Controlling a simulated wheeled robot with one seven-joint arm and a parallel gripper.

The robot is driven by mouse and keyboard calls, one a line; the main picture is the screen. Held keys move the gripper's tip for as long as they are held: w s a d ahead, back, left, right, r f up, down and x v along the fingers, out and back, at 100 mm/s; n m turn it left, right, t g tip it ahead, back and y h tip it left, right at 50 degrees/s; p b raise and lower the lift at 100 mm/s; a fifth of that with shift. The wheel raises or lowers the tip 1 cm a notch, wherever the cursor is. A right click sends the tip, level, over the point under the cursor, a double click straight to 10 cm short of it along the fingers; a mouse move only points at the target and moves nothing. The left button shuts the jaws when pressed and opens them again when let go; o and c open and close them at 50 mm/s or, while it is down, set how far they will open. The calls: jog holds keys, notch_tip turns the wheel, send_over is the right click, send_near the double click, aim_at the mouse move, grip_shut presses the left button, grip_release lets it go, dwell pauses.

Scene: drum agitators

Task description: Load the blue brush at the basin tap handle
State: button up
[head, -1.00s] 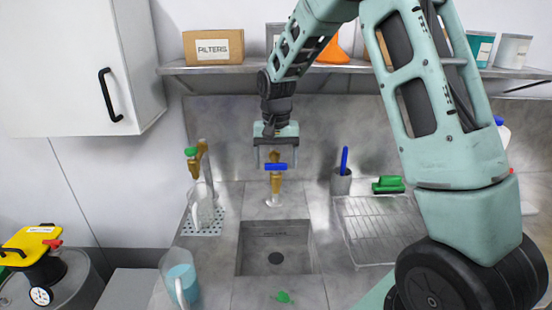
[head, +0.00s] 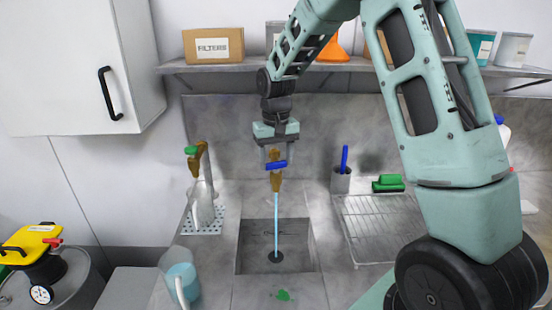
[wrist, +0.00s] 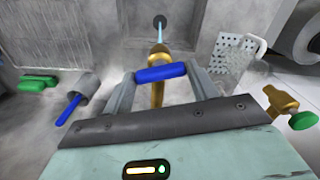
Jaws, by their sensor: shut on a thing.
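The brass basin tap (head: 276,182) stands behind the sink basin (head: 300,262), with a blue handle (head: 277,164) across its top. My gripper (head: 277,158) is shut on this blue handle from above. In the wrist view the handle (wrist: 160,72) lies between the two grey fingers. A thin stream of water (head: 277,225) runs from the tap into the basin. The blue brush (head: 344,158) stands in a grey cup (head: 341,181) to the right of the tap, its handle up. Its bristles are hidden in the cup.
A drying rack (head: 375,228) and a green brush-like block (head: 388,184) lie at the right. A green-handled tap (head: 192,152) with a clear jug (head: 202,205) is at the left. A jug of blue liquid (head: 180,278) stands front left. A shelf (head: 360,66) runs above.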

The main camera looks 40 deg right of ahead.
jog(key=o, duration=1)
jog(key=shift+r, duration=0.1)
notch_tip(320, 180, up, 17)
jog(key=b, duration=0.3)
jog(key=shift+r, duration=0.15)
